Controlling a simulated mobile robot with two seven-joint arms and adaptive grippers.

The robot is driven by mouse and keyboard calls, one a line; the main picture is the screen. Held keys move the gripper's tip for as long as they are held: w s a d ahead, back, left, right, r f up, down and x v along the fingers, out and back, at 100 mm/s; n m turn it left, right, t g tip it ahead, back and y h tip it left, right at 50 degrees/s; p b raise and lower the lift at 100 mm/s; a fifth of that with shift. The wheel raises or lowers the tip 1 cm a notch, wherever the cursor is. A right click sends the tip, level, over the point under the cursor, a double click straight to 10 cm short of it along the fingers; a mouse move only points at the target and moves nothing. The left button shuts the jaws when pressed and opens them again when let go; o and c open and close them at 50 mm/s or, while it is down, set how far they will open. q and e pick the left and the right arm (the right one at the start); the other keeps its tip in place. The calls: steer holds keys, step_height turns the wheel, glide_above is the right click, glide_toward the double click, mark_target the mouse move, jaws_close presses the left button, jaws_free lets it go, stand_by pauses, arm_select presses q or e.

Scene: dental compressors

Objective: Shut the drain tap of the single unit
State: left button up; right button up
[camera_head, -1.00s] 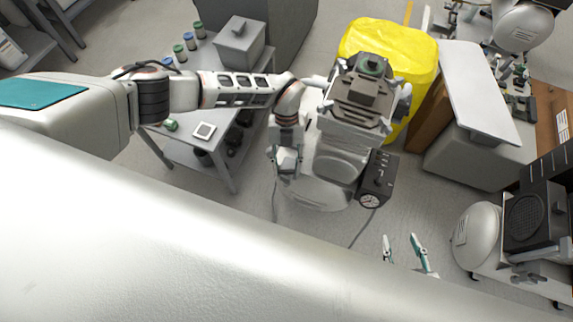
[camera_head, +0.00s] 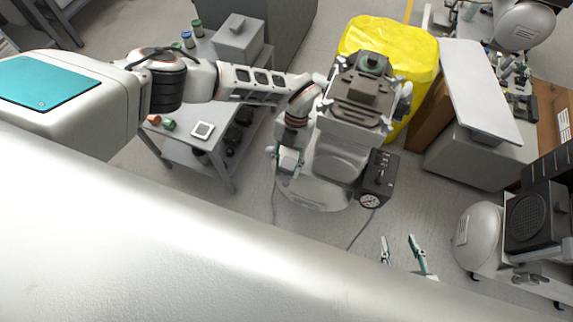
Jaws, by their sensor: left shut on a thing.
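The single unit (camera_head: 340,165) stands on the floor in the middle, a pale tank with a dark motor head on top and a dark box with a round gauge (camera_head: 369,201) at its right. My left arm reaches over from the left, and my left gripper (camera_head: 284,178) points down at the left end of the tank. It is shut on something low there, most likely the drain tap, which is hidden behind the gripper. My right gripper (camera_head: 399,242) is open and empty over the floor, right of and nearer than the unit; only its fingers show.
A grey table (camera_head: 190,155) with small jars, a box and a white square stands at the left. A yellow-covered object (camera_head: 415,55) is behind the unit. Another compressor (camera_head: 480,235) stands at the right.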

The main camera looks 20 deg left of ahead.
arm_select(q)
steer(key=o, duration=1.1)
steer(key=v, duration=1.2)
